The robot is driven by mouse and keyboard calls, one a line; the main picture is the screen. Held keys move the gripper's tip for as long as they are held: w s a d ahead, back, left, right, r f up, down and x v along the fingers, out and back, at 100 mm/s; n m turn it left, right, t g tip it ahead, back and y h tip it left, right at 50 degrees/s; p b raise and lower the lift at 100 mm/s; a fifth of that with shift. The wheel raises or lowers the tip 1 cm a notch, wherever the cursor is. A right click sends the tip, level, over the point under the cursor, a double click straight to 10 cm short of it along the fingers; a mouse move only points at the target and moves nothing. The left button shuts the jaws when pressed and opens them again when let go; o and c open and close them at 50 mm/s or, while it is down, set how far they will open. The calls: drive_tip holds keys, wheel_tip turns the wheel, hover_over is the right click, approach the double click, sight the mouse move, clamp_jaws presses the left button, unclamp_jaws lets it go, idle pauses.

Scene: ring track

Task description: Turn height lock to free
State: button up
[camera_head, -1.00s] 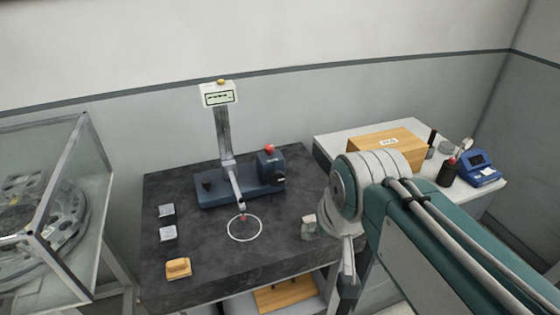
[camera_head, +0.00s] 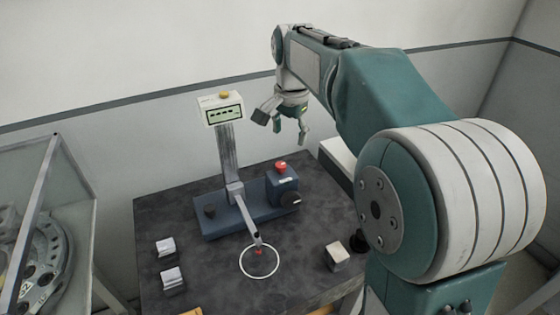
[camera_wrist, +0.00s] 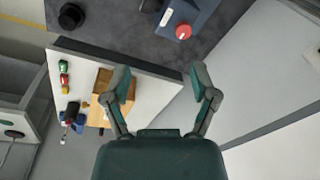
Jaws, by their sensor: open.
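A blue measuring stand (camera_head: 235,215) with an upright grey column (camera_head: 228,160) stands on the dark table. A small black knob (camera_head: 210,211) sits on the left of its base. A blue box (camera_head: 283,186) on its right carries a red button (camera_head: 281,167) and a black side knob (camera_head: 290,199). I cannot tell which knob is the height lock; no lettering is readable. My gripper (camera_head: 290,130) is open and empty, above and behind the blue box, right of the display (camera_head: 221,108). In the wrist view the red button (camera_wrist: 183,31) shows beyond my open fingers (camera_wrist: 160,76).
A slanted arm reaches from the column over a white ring (camera_head: 259,261). Pale blocks (camera_head: 338,256) lie on the table. A glass case (camera_head: 45,220) stands left. In the wrist view, a white side table (camera_wrist: 85,68) holds a wooden box (camera_wrist: 111,97).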

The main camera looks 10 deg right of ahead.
sight(280, 164)
drive_tip(key=w+f+m+g, duration=0.1)
drive_tip(key=w+f+m, duration=0.25)
drive_tip(key=w, duration=0.35)
drive_tip(key=shift+n, duration=0.25)
drive_tip(key=f, duration=1)
drive_tip(key=shift+a+f, duration=0.2)
drive_tip(key=shift+f, duration=0.2)
drive_tip(key=shift+c, duration=0.3)
clamp_jaws()
